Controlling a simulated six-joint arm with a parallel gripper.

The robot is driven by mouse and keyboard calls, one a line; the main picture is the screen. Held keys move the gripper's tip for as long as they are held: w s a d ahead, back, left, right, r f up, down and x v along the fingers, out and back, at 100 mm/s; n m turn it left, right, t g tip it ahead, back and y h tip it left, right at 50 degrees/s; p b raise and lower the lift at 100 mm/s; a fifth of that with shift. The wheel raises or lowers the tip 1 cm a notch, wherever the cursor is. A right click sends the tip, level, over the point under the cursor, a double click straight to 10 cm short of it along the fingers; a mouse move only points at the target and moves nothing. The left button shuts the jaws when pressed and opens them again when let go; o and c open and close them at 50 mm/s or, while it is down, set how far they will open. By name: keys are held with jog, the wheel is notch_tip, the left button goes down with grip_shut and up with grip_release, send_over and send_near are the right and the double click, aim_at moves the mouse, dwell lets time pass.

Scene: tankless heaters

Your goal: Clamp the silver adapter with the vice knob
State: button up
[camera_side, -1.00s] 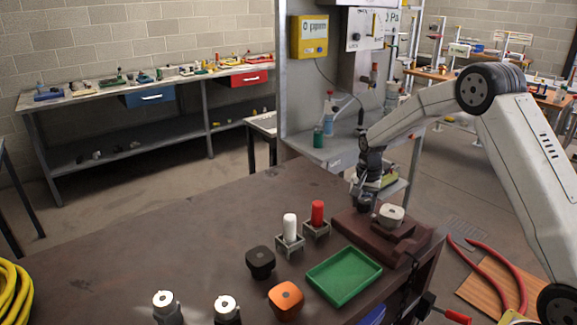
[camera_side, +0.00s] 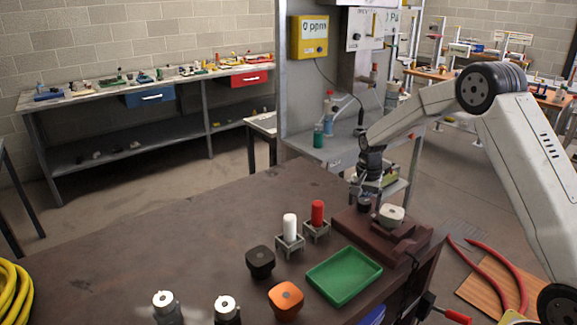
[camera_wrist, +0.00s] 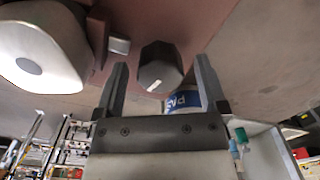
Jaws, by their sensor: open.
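The silver adapter (camera_side: 391,215), a rounded block with a dark hole in its top, sits in the reddish-brown vice (camera_side: 352,222) at the bench's right end. It shows large at the left of the wrist view (camera_wrist: 40,62). The dark faceted vice knob (camera_wrist: 158,68) has a white mark and stands beside the vice. In the wrist view my open gripper (camera_wrist: 162,75) has one finger on each side of the knob, with gaps visible. In the side view my gripper (camera_side: 363,197) is just left of the adapter, and its fingers are hard to make out.
A green tray (camera_side: 344,276) lies in front of the vice. White (camera_side: 290,228) and red (camera_side: 317,213) cylinders stand in small holders to its left. Black (camera_side: 260,262) and orange (camera_side: 286,299) blocks are nearer. The bench's left middle is clear.

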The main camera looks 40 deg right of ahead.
aim_at(365, 201)
jog(key=shift+r, duration=3.9)
jog(key=s+a+f+n+t, duration=0.2)
jog(key=s+a+f+n, duration=0.1)
jog(key=s+a+n, duration=0.9)
jog(key=s+a, duration=0.4)
jog(key=s, duration=0.4)
jog(key=shift+s+a+f+t, duration=0.25)
jog(key=shift+f+t, duration=0.05)
jog(key=shift+f, duration=0.05)
